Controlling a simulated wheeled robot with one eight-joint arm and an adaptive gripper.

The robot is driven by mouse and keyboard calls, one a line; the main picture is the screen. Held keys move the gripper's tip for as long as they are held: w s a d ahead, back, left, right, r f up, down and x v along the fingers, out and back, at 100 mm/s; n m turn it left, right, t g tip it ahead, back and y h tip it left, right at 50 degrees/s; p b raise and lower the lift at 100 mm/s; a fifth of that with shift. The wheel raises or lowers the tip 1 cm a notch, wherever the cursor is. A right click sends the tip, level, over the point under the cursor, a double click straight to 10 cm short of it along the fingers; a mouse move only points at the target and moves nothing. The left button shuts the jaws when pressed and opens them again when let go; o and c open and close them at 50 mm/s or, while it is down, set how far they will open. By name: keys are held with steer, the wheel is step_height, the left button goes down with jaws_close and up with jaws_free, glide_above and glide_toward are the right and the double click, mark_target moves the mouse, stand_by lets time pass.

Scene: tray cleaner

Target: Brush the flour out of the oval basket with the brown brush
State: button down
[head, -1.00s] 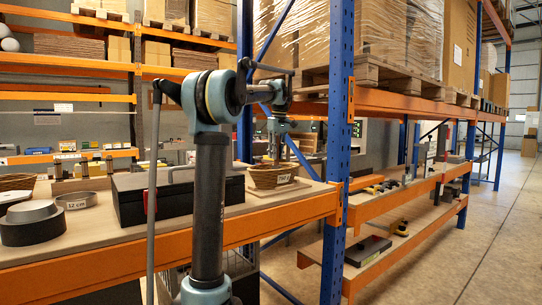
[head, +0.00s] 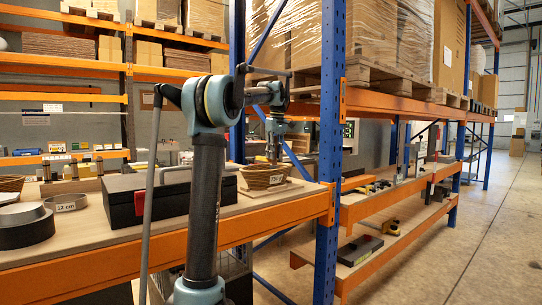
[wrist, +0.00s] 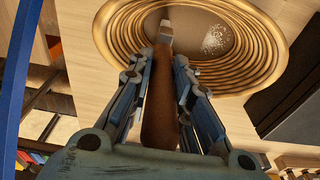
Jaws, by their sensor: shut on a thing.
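The oval basket (head: 258,181) is wicker and carries a white label; it stands on a board at the right end of the shelf. In the wrist view the basket (wrist: 118,52) lies below and ahead of my gripper, and a white patch of flour (wrist: 217,40) shows inside it, right of centre. My gripper (wrist: 163,62) is shut on the brown brush (wrist: 160,105), whose handle runs between the fingers. The brush's far end points into the basket, left of the flour; I cannot tell whether it touches the bottom. In the head view my gripper (head: 273,150) is above the basket, with the brush barely visible.
A black box (head: 128,206) with a handle stands left of the basket. Grey rings (head: 65,202) and another basket (head: 10,184) are farther left. A blue upright (head: 331,130) rises just right of the basket. The orange beam (head: 260,223) edges the shelf.

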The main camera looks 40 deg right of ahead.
steer(key=shift+s+a+f, duration=0.1)
steer(key=shift+s+a, duration=0.05)
steer(key=shift+a, duration=1.55)
steer(key=shift+s+a, duration=0.1)
steer(key=shift+a, duration=1.4)
steer(key=shift+s+a, duration=0.15)
steer(key=shift+a, duration=1.45)
